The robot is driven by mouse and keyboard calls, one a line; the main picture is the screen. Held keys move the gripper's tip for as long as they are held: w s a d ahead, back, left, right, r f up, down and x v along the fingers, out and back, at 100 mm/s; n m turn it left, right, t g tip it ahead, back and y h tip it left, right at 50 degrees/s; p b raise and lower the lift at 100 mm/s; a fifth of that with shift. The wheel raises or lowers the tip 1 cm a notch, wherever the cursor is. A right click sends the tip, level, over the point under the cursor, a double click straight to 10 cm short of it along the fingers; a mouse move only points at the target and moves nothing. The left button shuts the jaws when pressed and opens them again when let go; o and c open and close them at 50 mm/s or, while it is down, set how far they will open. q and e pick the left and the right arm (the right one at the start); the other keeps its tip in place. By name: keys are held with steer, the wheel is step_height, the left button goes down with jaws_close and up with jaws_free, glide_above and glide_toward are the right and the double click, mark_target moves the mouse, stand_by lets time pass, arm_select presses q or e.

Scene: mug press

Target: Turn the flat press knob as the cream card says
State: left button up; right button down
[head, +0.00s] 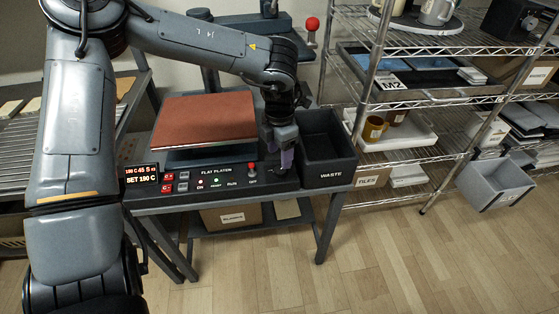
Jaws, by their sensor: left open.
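The flat press (205,118) has a red-brown pad and a black front panel marked FLAT PLATEN (216,171). My left arm reaches over the press from the left. My left gripper (283,160) points down at the panel's right end, beside the waste bin, with its jaws open. The knob is not clearly visible; the gripper covers that end of the panel, and I cannot tell whether the fingers touch anything. A lit display (142,173) at the panel's left end reads SET 190 C on its lower line. I cannot make out a cream card. My right gripper is out of view.
A black WASTE bin (330,173) stands right of the press. A small red-tipped switch (252,167) marked OFF stands left of the gripper. A red ball-topped lever (312,25) rises behind. Wire shelves (420,105) stand at right. Wooden floor in front is clear.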

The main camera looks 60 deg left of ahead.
mark_target(279, 170)
arm_select(q)
step_height(279, 170, up, 5)
steer(key=shift+f, duration=0.1)
steer(key=shift+s, duration=0.1)
stand_by(0.6)
